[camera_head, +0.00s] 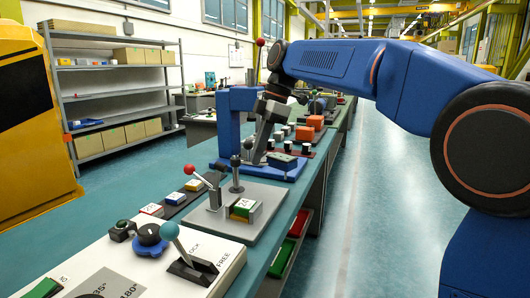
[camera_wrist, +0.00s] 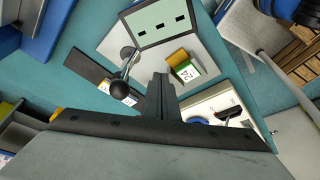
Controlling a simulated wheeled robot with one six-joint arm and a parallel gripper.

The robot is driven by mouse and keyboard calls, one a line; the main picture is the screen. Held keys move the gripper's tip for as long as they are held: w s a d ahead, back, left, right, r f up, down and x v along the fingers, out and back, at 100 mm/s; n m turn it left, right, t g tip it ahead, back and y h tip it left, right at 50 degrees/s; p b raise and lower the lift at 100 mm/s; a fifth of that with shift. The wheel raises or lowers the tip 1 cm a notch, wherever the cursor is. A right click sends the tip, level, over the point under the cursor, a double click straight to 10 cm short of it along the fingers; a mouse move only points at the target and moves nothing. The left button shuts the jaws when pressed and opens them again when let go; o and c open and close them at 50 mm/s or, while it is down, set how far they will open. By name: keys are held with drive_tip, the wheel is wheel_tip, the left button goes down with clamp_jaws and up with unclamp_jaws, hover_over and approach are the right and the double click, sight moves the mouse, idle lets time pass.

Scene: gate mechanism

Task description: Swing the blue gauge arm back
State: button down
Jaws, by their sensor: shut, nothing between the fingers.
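A blue upright frame (camera_head: 229,128) with a short horizontal top stands on a blue base at the bench's middle. I cannot tell whether this is the gauge arm; no part is clearly marked as one. My gripper (camera_head: 246,155) is shut and empty, pointing down near the frame's right side, above the far edge of a grey plate (camera_head: 262,218). In the wrist view its shut dark fingers (camera_wrist: 161,88) are over the plate, between a black ball-knob lever (camera_wrist: 120,80) and a yellow-green block (camera_wrist: 182,67). Contact with either cannot be told.
A red-knobbed lever (camera_head: 198,176) and a dark-topped post (camera_head: 236,174) stand on the plate. Orange blocks (camera_head: 306,133) sit farther along. The floor (camera_head: 375,190) right of the bench is clear.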

drive_tip(key=w+v, duration=0.1)
drive_tip(key=v, duration=0.8)
drive_tip(key=shift+w+a+r, duration=0.25)
drive_tip(key=shift+r, duration=0.2)
drive_tip(key=shift+s, duration=0.1)
